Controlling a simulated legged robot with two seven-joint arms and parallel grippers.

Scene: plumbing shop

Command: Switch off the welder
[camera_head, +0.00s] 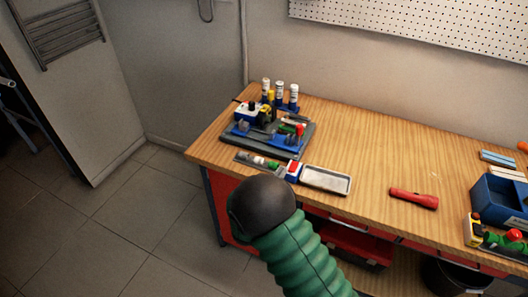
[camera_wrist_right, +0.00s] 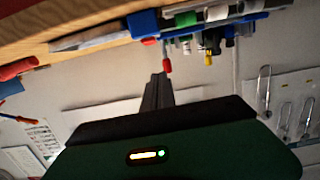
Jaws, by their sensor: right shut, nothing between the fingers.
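I cannot tell for sure which thing is the welder. A grey tray (camera_head: 304,140) at the left end of the wooden bench carries a white and blue device (camera_head: 248,112) with a dark knob, and blue and yellow parts. My right arm comes in from the bottom in the head view, and its dark rounded end hides the fingers. In the right wrist view my right gripper (camera_wrist_right: 158,80) is shut and empty. Its tips point toward a small red part (camera_wrist_right: 166,65) below the bench edge in that upside-down picture; I see no clear contact. My left gripper is not in view.
A small red, white and blue box (camera_head: 293,171) and a shallow metal tray (camera_head: 326,180) lie at the front edge. A red flashlight (camera_head: 414,198) and a blue bin (camera_head: 497,201) stand farther right. The bench middle is clear.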

